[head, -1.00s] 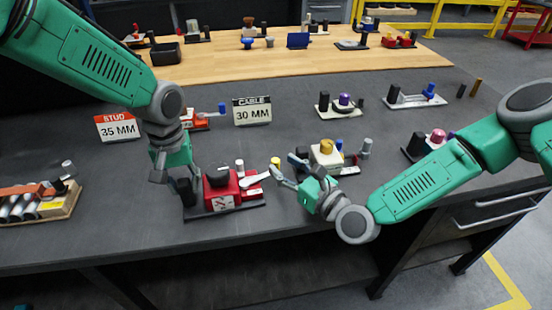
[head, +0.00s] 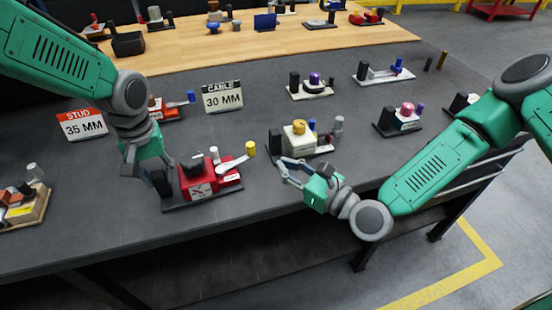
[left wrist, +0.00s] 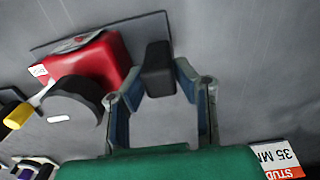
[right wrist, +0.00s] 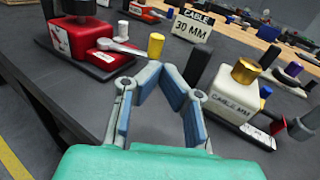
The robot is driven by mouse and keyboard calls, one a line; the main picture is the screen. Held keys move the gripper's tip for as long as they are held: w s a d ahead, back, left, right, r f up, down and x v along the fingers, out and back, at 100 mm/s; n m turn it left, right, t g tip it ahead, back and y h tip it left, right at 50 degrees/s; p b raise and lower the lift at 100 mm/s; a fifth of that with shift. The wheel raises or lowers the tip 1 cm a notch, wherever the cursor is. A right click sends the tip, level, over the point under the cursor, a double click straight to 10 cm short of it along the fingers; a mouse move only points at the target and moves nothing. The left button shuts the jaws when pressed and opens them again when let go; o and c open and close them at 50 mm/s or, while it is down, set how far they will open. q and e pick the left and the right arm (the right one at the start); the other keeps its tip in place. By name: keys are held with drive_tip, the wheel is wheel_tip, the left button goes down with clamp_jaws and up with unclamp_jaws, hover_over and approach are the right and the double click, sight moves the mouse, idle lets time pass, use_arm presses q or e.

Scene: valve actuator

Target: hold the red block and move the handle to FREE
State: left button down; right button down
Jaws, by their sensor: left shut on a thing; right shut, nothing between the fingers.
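The red block (head: 205,178) stands on a dark base plate near the table's front edge, with a black round knob and a white label too small to read. Its pale handle (head: 234,165) points right and ends in an upright yellow knob (head: 250,148). My left gripper (left wrist: 158,78) is shut on the black post (left wrist: 157,62) at the left end of this plate, beside the red block and not on it. My right gripper (head: 284,169) is shut and empty, apart from the yellow knob and to its right. The right wrist view shows the handle (right wrist: 122,47) beyond its fingertips.
A cream unit (head: 299,138) with a gold knob stands close behind my right gripper. Signs reading CABLE 30 MM (head: 222,97) and STUD 35 MM (head: 84,125) stand behind. Several similar units stand farther back.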

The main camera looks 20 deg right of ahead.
drive_tip(key=shift+w+a+r+n+g+h, duration=0.3)
drive_tip(key=shift+w+r+n+g, duration=0.2)
drive_tip(key=shift+w+r+g, duration=0.25)
drive_tip(key=shift+d+r+g, duration=0.1)
drive_tip(key=shift+r+g, duration=0.1)
drive_tip(key=shift+g, duration=0.45)
drive_tip(key=shift+d+r+g+h, duration=0.15)
drive_tip(key=shift+r+g+h, duration=0.2)
drive_tip(key=shift+g+h, duration=0.15)
drive_tip(key=s+d+r+g+h, duration=0.2)
drive_tip(key=s+d+r+g, duration=0.1)
drive_tip(key=s+r+g, duration=0.1)
drive_tip(key=x, duration=1)
drive_tip(key=shift+a, duration=0.3)
drive_tip(key=shift+w+a+r, duration=0.1)
drive_tip(key=shift+w+a, duration=0.55)
drive_tip(key=shift+w, duration=0.35)
drive_tip(key=shift+w+a, duration=0.35)
drive_tip(key=shift+w, duration=0.15)
